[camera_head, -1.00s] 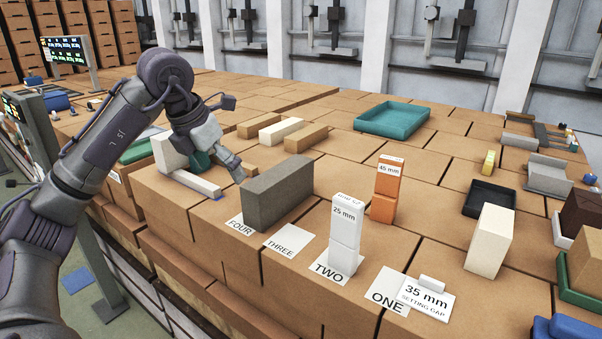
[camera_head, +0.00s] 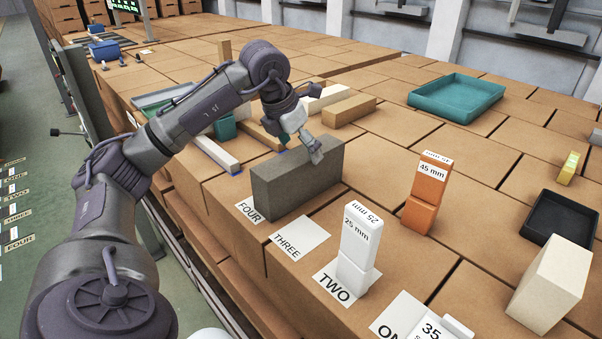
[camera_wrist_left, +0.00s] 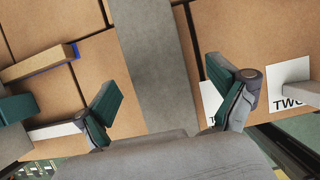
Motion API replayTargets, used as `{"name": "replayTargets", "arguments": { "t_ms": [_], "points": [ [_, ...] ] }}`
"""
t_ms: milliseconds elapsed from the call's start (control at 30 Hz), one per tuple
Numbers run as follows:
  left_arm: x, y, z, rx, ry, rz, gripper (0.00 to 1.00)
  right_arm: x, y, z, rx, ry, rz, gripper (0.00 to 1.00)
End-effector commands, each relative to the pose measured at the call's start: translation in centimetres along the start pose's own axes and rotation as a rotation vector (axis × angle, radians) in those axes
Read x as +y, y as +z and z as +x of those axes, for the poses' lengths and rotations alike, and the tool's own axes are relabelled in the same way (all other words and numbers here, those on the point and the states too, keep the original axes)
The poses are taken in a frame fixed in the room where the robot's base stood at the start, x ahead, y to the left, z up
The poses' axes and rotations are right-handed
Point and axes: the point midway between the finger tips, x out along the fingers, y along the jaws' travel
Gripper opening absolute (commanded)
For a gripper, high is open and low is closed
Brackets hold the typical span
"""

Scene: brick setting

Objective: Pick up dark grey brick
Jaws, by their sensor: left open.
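The dark grey brick (camera_head: 290,185) stands on its long edge on the brick surface, beside the FOUR card (camera_head: 248,211). My left gripper (camera_head: 317,155) is over the brick's top toward its right end. In the left wrist view the brick (camera_wrist_left: 155,65) runs between the two spread green-padded fingers (camera_wrist_left: 170,100), with a gap on each side. The gripper is open and holds nothing. The wrist body hides the brick's near end in that view. My right gripper is not in view.
The white 25 mm block (camera_head: 358,244) stands on the TWO card, and the orange 45 mm block (camera_head: 427,192) stands behind it. The THREE card (camera_head: 300,238) is bare. Tan bricks (camera_head: 349,110) lie behind the arm. A teal tray (camera_head: 456,98) is farther back.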

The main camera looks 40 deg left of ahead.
Motion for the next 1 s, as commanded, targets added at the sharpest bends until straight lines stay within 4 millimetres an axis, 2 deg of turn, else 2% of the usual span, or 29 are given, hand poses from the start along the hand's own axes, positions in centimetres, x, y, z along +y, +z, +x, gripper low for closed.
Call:
{"name": "replayTargets", "arguments": {
  "t_ms": [267,500,767,867,1000],
  "points": [
    [0.3,-0.6,2.3,0.004,0.002,0.0,0.96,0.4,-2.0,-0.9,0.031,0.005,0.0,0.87],
    [0.4,-0.9,5.4,0.0,0.0,0.0,0.96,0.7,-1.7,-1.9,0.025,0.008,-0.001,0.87],
    [0.4,-1.0,6.0,-0.001,0.0,0.001,0.96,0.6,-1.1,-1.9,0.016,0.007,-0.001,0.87],
    [0.3,-1.0,5.9,-0.001,0.0,0.0,0.82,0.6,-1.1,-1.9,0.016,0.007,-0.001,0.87],
    [0.3,-1.0,5.9,-0.002,0.0,0.0,0.59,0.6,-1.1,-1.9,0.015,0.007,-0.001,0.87]
  ]
}}
